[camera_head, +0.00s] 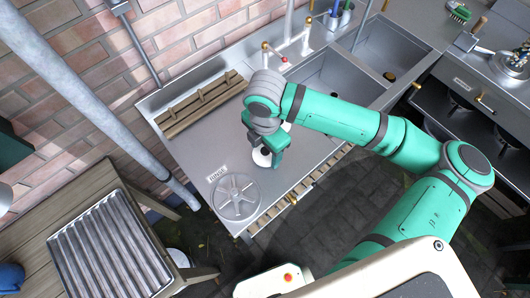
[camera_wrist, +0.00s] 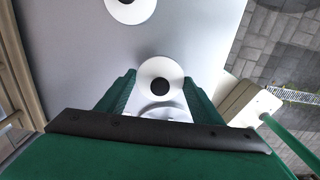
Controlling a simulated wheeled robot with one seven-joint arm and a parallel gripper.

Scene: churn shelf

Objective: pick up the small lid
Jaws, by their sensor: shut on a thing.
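My gripper (camera_wrist: 160,84) points down over the metal drainboard. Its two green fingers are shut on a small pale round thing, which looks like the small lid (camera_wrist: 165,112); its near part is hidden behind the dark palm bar. A white disc with a dark centre (camera_wrist: 161,66) shows between the fingertips, and I cannot tell whether it is part of the held thing. Another white disc with a dark centre (camera_wrist: 131,11) lies beyond the fingertips. In the head view a white disc (camera_head: 262,158) shows beside my gripper (camera_head: 270,155).
A large round metal lid with a spoked top (camera_head: 238,197) lies on the drainboard (camera_head: 200,155), near a small label plate (camera_head: 217,173). A wooden rack (camera_head: 200,103) runs along the wall. Sinks (camera_head: 335,75) lie to the right. A ridged tray (camera_head: 108,245) rests on a wooden table.

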